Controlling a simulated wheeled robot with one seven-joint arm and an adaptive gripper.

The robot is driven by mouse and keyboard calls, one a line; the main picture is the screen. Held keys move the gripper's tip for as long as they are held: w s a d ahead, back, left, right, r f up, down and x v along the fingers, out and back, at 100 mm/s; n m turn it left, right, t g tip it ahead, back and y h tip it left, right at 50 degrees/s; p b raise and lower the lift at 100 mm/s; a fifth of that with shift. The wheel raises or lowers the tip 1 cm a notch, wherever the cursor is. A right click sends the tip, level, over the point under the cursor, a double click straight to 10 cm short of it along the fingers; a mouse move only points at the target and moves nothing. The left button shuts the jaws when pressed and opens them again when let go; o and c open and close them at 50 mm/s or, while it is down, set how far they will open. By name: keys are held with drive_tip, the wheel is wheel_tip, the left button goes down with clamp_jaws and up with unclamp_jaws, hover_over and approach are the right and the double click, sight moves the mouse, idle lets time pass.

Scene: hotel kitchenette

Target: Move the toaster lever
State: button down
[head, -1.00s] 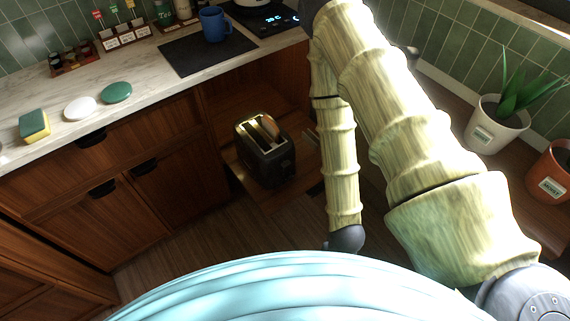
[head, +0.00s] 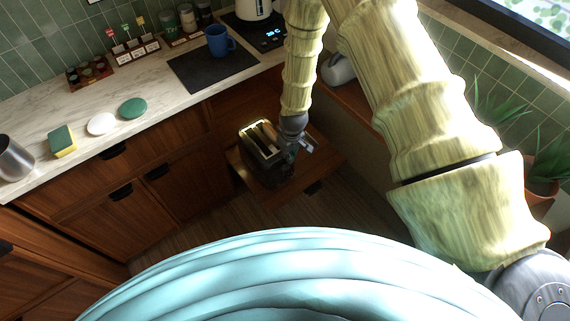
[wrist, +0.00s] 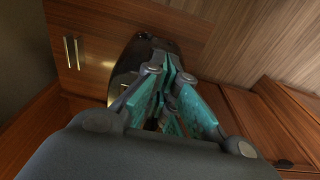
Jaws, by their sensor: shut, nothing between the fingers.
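The dark toaster (head: 256,160) with two bread slots on top, with bread showing in them, stands on a low wooden shelf (head: 290,193). My gripper (head: 291,155) is at the right-hand end of the toaster in the head view, close against it. I cannot tell whether it touches. In the wrist view my gripper (wrist: 172,62) has its teal fingers together and empty. They cover much of the toaster, whose glossy dark body (wrist: 124,72) shows behind and left of them. The lever cannot be made out; the gripper probably hides that end.
The marble counter (head: 150,85) runs above the shelf at left and back. It holds a blue mug (head: 218,43) on a dark mat, a sponge (head: 62,140) and a metal cup (head: 14,158). Wooden cabinets lie below it. Potted plants stand at right. Floor in front is open.

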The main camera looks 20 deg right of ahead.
sight(286, 168)
idle(0.4)
drive_tip(key=shift+w+a+f+b, duration=0.1)
drive_tip(key=shift+w+f+b, duration=0.1)
drive_tip(key=shift+f+b, duration=1.2)
drive_tip(key=shift+w+f+b, duration=0.2)
drive_tip(key=shift+f+b, duration=0.4)
drive_tip(key=shift+f, duration=1.45)
wheel_tip(286, 168, down, 6)
drive_tip(key=s+d+b, duration=0.1)
drive_tip(key=s+b, duration=0.2)
drive_tip(key=shift+w+f, duration=0.1)
wheel_tip(286, 168, up, 12)
drive_tip(key=s, duration=0.1)
drive_tip(key=shift+d, duration=0.2)
drive_tip(key=shift+s, duration=0.15)
